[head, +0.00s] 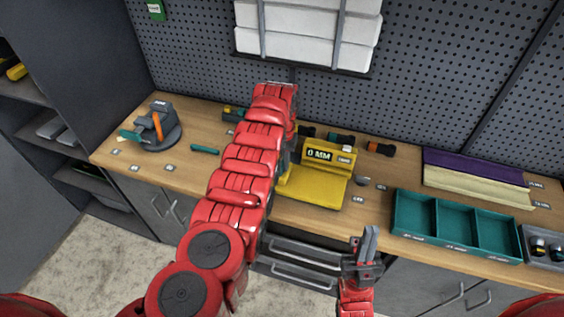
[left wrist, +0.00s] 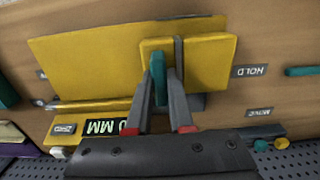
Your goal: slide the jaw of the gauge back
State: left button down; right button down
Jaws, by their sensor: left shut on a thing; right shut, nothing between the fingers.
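The yellow gauge (head: 312,188) stands on the workbench in the head view, its display reading 0 MM. In the left wrist view the gauge (left wrist: 90,62) fills the middle, with a smaller yellow jaw block (left wrist: 210,62) on it carrying a teal tab (left wrist: 158,75). My left gripper (left wrist: 165,85) is shut on the teal tab, its fingers at the jaw. In the head view my left arm hides this gripper and the jaw. My right gripper (head: 370,240) is shut and empty, in front of the bench and to the right of the gauge.
A teal compartment tray (head: 455,222) lies right of the gauge. Purple and cream boards (head: 475,180) lie behind it. A grey round stand with an orange part (head: 158,128) is at the far left. HOLD (left wrist: 250,71) and MOVE (left wrist: 258,112) labels sit beside the gauge.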

pick_arm(q)
jog(key=s+d+b, duration=0.1)
jog(key=d, duration=0.2)
jog(key=s+d+b, duration=0.1)
jog(key=d, duration=0.2)
jog(key=s+d+b, duration=0.1)
jog(key=d+b, duration=0.1)
jog(key=d, duration=0.1)
jog(key=shift+d+f, duration=0.1)
jog(key=shift+f, duration=0.15)
jog(key=shift+s+d+r, duration=0.1)
jog(key=shift+d+r, duration=0.05)
jog(key=shift+d, duration=0.15)
jog(key=shift+r, duration=0.1)
jog(key=c, duration=1.2)
grip_release()
jog(key=shift+c, duration=0.2)
jog(key=o, duration=0.4)
jog(key=shift+d, duration=0.2)
jog(key=shift+o, duration=0.2)
jog(key=shift+a+r, duration=0.1)
jog(key=shift+a, duration=0.05)
